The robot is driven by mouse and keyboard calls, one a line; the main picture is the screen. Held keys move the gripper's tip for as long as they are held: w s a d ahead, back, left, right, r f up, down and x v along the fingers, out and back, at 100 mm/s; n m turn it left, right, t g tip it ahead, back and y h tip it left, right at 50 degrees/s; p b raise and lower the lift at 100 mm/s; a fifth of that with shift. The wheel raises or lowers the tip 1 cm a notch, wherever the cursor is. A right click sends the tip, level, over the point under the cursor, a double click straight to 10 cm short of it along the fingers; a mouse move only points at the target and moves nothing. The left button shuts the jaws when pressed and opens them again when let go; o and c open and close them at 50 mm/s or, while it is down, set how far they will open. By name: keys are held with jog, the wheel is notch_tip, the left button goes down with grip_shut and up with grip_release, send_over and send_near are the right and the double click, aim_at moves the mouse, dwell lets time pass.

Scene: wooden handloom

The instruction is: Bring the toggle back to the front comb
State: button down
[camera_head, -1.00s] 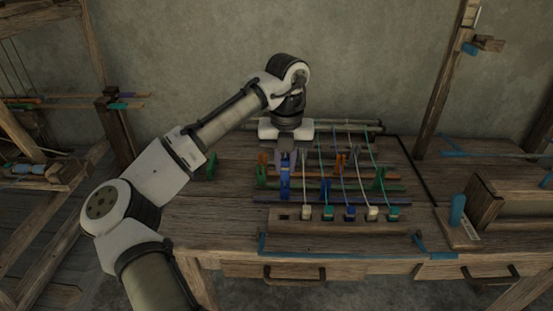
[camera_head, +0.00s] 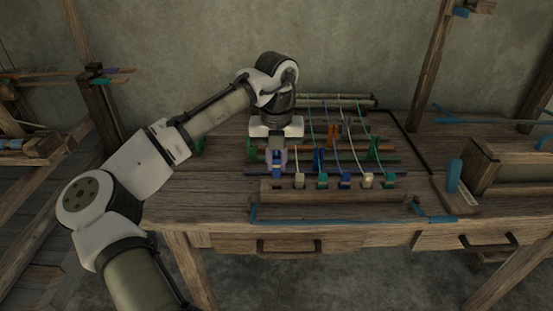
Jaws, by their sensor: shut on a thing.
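The front comb (camera_head: 330,197) is a long wooden bar on the table, with a row of small toggles along it. A white toggle (camera_head: 299,181), a teal toggle (camera_head: 322,181), a blue toggle (camera_head: 345,182), a cream toggle (camera_head: 367,181) and another teal one (camera_head: 388,181) sit in it, each with a cord running back. My gripper (camera_head: 277,162) points down just behind the comb's left end. It is shut on a small blue piece (camera_head: 277,172), seemingly a toggle, mostly hidden by the fingers. Whether this piece touches the comb cannot be told.
A blue upright clip (camera_head: 318,159), an orange one (camera_head: 333,134) and a green one (camera_head: 374,149) stand on rods behind the comb, right of my gripper. A green clip (camera_head: 251,149) is close on its left. A wooden box (camera_head: 505,166) stands at right. The table's left part is clear.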

aim_at(276, 177)
jog(key=shift+f+b, duration=0.4)
jog(key=shift+f, duration=0.4)
jog(key=shift+f, duration=1.8)
jog(key=c, duration=1.3)
grip_release()
notch_tip(276, 177, up, 14)
jog(key=shift+f+p, duration=0.1)
jog(key=shift+p, duration=0.4)
